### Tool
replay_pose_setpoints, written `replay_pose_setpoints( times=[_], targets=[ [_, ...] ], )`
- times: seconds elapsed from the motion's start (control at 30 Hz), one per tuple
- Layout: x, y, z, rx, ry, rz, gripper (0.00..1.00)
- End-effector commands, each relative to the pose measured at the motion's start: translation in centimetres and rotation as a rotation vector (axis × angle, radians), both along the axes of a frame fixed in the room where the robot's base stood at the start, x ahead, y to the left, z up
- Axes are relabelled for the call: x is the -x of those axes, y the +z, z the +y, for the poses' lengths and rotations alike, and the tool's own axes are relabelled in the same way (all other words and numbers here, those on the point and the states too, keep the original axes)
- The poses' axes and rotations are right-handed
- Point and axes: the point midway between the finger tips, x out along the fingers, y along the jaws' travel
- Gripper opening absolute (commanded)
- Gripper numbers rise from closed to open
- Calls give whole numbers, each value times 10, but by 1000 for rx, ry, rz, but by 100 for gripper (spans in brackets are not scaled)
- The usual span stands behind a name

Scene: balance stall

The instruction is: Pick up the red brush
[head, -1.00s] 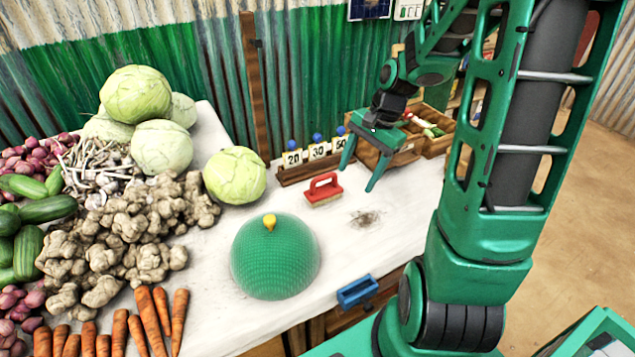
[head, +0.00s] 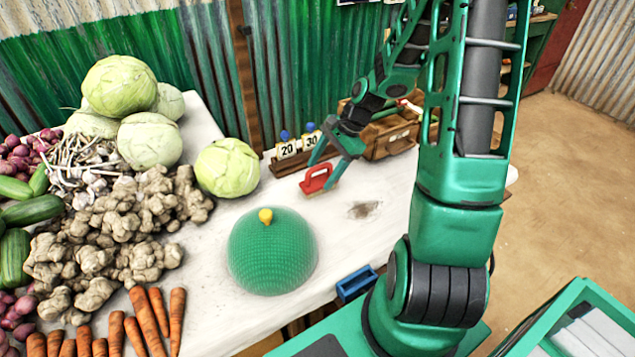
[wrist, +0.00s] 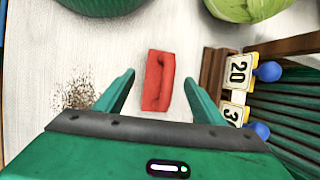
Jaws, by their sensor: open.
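The red brush (head: 316,180) sits on the white table, its looped handle upward, left of a dark stain. In the wrist view the red brush (wrist: 158,80) lies between and beyond my two fingertips, nearer the right one. My gripper (head: 335,164) is open above and just behind the brush, with one finger passing close to it in the head view. In the wrist view my gripper (wrist: 160,88) shows both green fingers spread, with nothing held. The brush's bristles are mostly hidden.
A wooden rack with number cards (head: 286,149) stands close behind the brush. A green mesh dome (head: 272,255) is in front, and a cabbage (head: 227,168) to the left. A wooden crate (head: 390,137) stands to the right. Bare table (head: 390,185) lies right of the brush.

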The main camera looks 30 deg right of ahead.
Motion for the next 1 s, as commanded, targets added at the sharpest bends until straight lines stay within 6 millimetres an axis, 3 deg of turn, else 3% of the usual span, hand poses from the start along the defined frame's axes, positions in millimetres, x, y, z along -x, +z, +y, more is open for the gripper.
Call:
replay_pose_setpoints(
  times=[0.3,0.6,0.8,1.0],
  targets=[
    [-6,-36,19,-2,3,3,63],
    [-7,-40,20,0,2,1,63],
    [-8,-39,20,0,3,1,17],
    [-8,-39,20,0,3,1,17]
  ],
)
